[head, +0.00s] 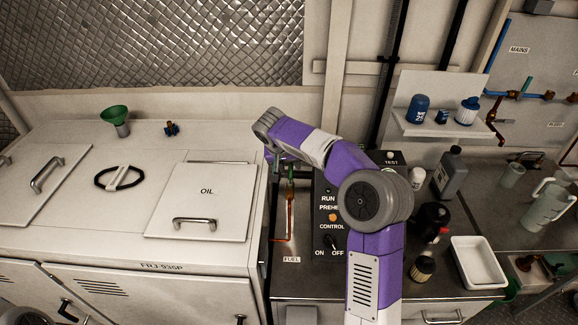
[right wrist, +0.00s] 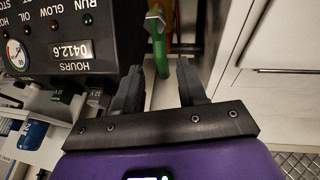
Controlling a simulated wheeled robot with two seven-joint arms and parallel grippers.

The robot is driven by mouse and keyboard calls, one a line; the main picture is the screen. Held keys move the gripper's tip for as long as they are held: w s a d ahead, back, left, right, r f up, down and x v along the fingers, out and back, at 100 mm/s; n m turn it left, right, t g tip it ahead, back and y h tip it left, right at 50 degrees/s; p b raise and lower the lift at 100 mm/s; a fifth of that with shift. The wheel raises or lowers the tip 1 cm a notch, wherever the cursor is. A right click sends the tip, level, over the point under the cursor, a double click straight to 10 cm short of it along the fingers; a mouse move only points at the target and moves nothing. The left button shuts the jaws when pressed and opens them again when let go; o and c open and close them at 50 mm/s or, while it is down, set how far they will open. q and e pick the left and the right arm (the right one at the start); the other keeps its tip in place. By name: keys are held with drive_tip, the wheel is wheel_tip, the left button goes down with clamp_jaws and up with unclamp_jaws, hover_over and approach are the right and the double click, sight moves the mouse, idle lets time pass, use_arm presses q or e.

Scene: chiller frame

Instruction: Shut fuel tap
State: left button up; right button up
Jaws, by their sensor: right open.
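The fuel tap has a green handle (right wrist: 162,58) that stands between the two fingers of my right gripper (right wrist: 160,82) in the right wrist view. The fingers are open, with gaps to the handle on both sides. I cannot tell whether either touches it. In the head view the tap (head: 290,172) is small and partly hidden by my right wrist, above an orange-red pipe (head: 290,215) and the FUEL label (head: 291,260). My left gripper is not in view.
A dark control panel (head: 329,216) stands close to the right of the tap; its hours gauge box (right wrist: 60,40) shows in the right wrist view. The white cabinet with the OIL lid (head: 207,205) is to the left. Bottles and a white tray (head: 477,262) stand on the right bench.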

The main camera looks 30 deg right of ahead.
drive_tip(key=shift+x, duration=1.05)
drive_tip(key=shift+w, duration=0.1)
drive_tip(key=shift+c, duration=0.4)
clamp_jaws()
